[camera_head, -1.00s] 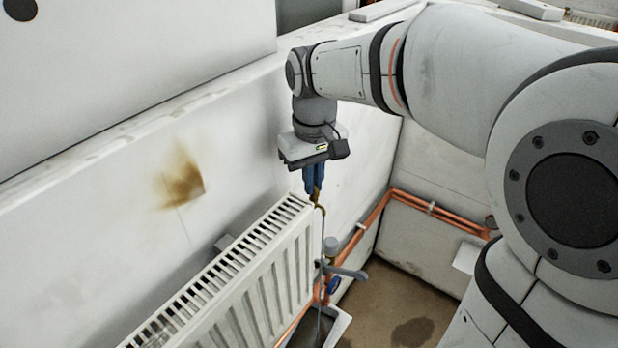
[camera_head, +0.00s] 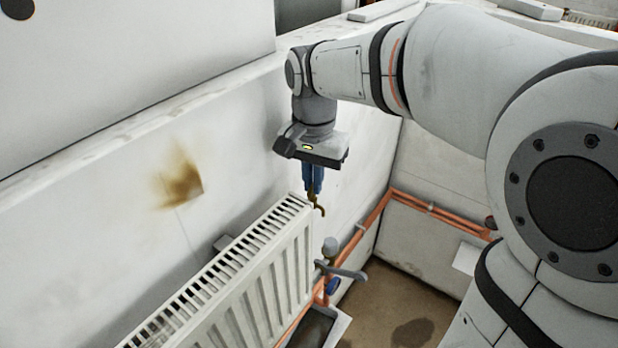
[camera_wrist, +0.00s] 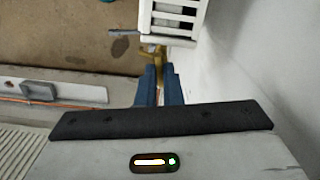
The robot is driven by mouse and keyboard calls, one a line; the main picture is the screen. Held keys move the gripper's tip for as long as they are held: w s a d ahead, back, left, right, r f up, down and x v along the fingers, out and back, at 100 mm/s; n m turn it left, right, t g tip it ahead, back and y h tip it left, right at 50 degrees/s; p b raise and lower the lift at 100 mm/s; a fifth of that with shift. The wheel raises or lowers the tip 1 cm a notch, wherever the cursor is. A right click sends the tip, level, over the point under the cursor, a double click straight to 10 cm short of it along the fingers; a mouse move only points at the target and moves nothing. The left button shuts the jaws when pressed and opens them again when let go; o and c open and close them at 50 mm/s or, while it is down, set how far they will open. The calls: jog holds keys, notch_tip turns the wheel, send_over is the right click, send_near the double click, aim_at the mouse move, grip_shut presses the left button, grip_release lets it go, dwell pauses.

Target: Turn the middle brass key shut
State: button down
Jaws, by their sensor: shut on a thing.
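In the wrist view the blue fingers (camera_wrist: 159,88) close around the brass key (camera_wrist: 152,58) beside the radiator's end (camera_wrist: 176,20). No other brass key shows.
A grey lever valve (camera_head: 345,271) and a white valve head (camera_head: 330,245) stand below the spout. Copper pipes (camera_head: 440,214) run along the wall. A tray with a pale rim (camera_head: 340,325) lies on the floor below. Brown stains (camera_head: 178,180) mark the wall.

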jog(key=shift+m, duration=1.1)
jog(key=c, duration=1.9)
grip_release()
jog(key=shift+a, duration=0.1)
notch_tip(320, 180, up, 8)
jog(key=shift+f, duration=0.1)
